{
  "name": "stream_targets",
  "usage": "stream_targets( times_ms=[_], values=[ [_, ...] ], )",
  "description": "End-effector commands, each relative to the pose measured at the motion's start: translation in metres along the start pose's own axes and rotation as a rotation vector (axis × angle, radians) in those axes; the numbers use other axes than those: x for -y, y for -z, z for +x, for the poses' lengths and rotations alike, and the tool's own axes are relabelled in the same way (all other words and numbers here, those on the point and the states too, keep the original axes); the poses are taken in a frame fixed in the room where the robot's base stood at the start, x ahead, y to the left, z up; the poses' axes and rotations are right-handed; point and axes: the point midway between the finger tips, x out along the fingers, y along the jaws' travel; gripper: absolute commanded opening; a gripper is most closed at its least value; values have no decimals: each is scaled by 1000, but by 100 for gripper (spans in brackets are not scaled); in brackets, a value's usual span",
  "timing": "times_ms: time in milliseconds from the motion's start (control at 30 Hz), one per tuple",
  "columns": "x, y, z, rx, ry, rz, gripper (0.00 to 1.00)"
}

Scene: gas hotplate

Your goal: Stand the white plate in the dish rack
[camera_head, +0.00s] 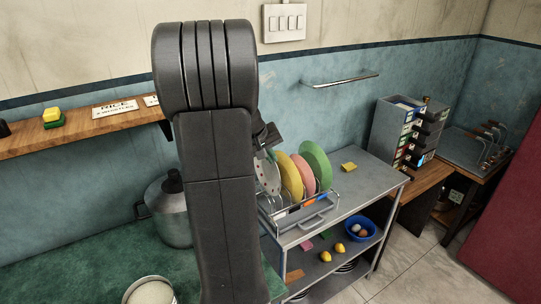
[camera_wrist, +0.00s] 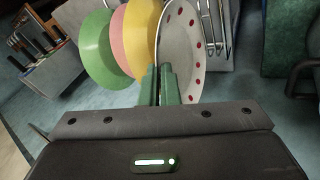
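The white plate with red dots (camera_wrist: 188,42) is upright, its rim between the two green fingertips of my gripper (camera_wrist: 160,84), which look closed on it. In the head view the white plate (camera_head: 266,178) is partly hidden by my arm, at the left end of the dish rack (camera_head: 304,215). It stands beside the yellow plate (camera_head: 291,178). I cannot tell whether its lower edge rests in a slot. The rack also shows at the upper right of the wrist view (camera_wrist: 224,35).
A pink plate (camera_head: 304,174) and a green plate (camera_head: 316,162) stand in the rack right of the yellow one. A yellow sponge (camera_head: 348,167) lies on the metal shelf.

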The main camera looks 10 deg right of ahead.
Motion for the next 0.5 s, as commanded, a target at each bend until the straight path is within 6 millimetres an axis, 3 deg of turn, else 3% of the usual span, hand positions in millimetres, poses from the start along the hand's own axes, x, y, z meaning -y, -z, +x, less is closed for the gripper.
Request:
stream_targets(
  times_ms=[500],
  values=[
    [17,-9,35,-1,0,0,0]
  ],
)
